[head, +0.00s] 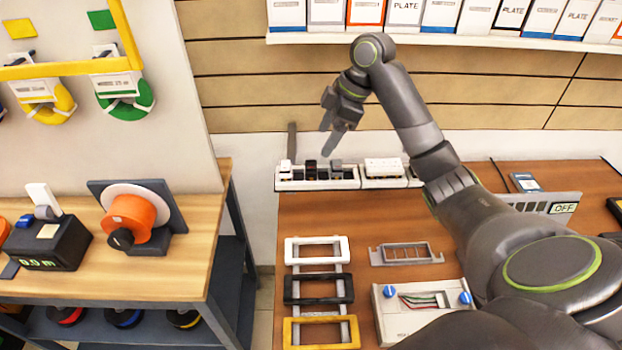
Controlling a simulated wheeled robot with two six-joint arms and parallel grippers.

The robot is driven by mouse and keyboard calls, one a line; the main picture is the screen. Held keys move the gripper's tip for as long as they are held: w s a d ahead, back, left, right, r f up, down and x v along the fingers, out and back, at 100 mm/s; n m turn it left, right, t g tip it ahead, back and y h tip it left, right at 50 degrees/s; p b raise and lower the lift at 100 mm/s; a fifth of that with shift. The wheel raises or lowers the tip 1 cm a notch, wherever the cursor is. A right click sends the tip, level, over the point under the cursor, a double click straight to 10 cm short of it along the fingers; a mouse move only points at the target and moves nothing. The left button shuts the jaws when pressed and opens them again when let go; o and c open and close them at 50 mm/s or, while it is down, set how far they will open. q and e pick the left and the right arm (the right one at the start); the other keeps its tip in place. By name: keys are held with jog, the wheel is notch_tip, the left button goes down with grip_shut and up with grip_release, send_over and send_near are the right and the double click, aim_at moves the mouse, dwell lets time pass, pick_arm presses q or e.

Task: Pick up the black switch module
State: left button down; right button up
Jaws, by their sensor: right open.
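A white tray (345,184) at the back left of the brown table holds a row of small modules. A black switch module (310,170) stands in it, between a white module (286,168) on its left and grey and dark modules on its right. My right gripper (329,137) is open and empty. It hangs above the tray, slightly right of the black module in the picture, pointing down, and appears clear of the modules. My left gripper is not in view.
White, black and yellow frames (318,290) lie at the table's left. A grey bracket (405,254) and a white wiring box (420,308) lie beside them. A white socket block (383,168) is right of the modules. A shelf of boxes (450,40) hangs behind.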

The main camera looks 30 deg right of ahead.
aim_at(311, 164)
jog(key=b+x, duration=0.1)
jog(key=x, duration=0.2)
jog(key=shift+w+a+f, duration=0.1)
jog(key=shift+a+f, duration=0.05)
jog(key=shift+f, duration=0.2)
jog(key=shift+a+f, duration=0.1)
jog(key=shift+f, duration=0.1)
jog(key=p+x, duration=0.1)
jog(key=x, duration=0.3)
jog(key=shift+w+f+p, duration=0.1)
jog(key=shift+f+p, duration=0.3)
jog(key=shift+a+f, duration=0.1)
jog(key=shift+f, duration=0.15)
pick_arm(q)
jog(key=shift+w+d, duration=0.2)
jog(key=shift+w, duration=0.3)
pick_arm(e)
jog(key=c, duration=1.1)
